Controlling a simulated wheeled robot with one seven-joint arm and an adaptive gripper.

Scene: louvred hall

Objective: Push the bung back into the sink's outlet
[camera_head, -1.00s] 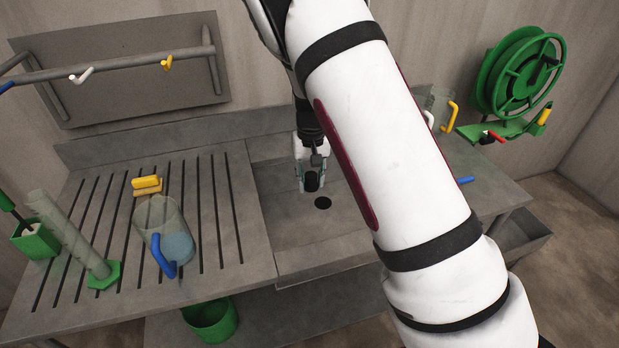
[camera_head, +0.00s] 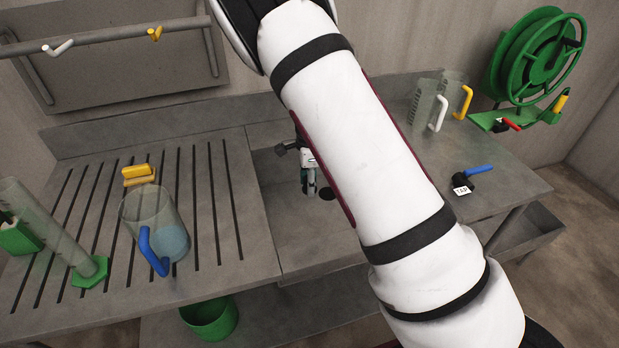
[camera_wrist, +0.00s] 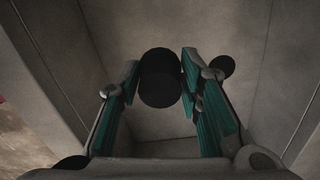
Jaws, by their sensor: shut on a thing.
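The black bung (camera_wrist: 160,78) sits between the two green-padded fingers of my gripper (camera_wrist: 160,85) in the wrist view. My gripper is shut on it. In the head view my gripper (camera_head: 311,187) is low over the grey sink (camera_head: 300,235), just left of the outlet. The outlet (camera_head: 327,194) is a dark round hole in the sink floor. It also shows in the wrist view (camera_wrist: 223,67), right of the bung and partly behind the right finger. The bung is apart from the outlet. My arm hides the sink's right part.
A clear jug (camera_head: 145,215) with a blue handle, a yellow block (camera_head: 138,174) and a green-based cylinder (camera_head: 88,272) stand on the slatted drainer (camera_head: 215,255) at left. A blue-levered tap (camera_head: 480,169) and clear jugs (camera_head: 427,105) are at right. A green bucket (camera_head: 210,318) is below.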

